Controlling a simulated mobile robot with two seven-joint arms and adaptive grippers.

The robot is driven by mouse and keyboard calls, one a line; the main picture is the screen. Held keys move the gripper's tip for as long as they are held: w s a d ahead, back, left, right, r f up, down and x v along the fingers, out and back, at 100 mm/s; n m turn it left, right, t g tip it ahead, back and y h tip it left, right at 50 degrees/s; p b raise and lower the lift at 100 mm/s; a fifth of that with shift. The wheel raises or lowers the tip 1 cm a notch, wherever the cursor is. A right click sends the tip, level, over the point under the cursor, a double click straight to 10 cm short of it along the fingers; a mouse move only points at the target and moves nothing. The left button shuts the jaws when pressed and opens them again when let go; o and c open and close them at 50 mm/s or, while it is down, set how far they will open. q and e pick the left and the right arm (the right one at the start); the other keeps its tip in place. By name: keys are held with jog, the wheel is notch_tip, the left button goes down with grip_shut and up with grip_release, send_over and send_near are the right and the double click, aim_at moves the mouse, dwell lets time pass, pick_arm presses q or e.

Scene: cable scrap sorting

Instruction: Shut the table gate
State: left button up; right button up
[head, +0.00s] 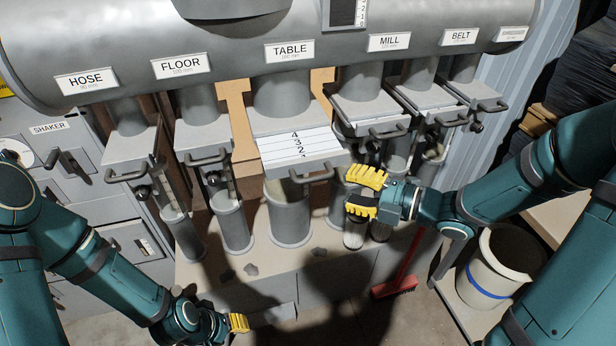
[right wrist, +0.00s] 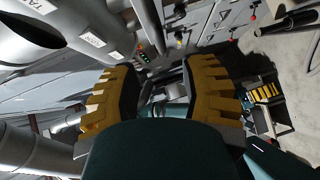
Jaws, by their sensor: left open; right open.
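The table gate (head: 296,146) is a flat grey slide plate on the thick pipe under the TABLE label (head: 290,52). It stands pulled out toward me, with a white scale showing the marks 4, 3 and 2. Its dark bar handle (head: 312,175) is at the front edge. My right gripper (head: 352,192) is open and empty, just right of that handle and apart from it. In the right wrist view its two yellow fingers (right wrist: 158,95) are spread with nothing between them. My left gripper (head: 240,323) is low at the bottom of the head view, open, far from the gate.
Other gates carry the labels HOSE (head: 86,82), FLOOR (head: 181,66), MILL (head: 389,42) and BELT (head: 459,37), with handles close on both sides. A red broom (head: 394,287) and a white bucket (head: 500,262) stand at the lower right.

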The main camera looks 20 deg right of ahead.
aim_at(320, 180)
jog(key=x, duration=1)
jog(key=shift+w+b, duration=0.1)
jog(key=shift+b, duration=0.3)
grip_shut()
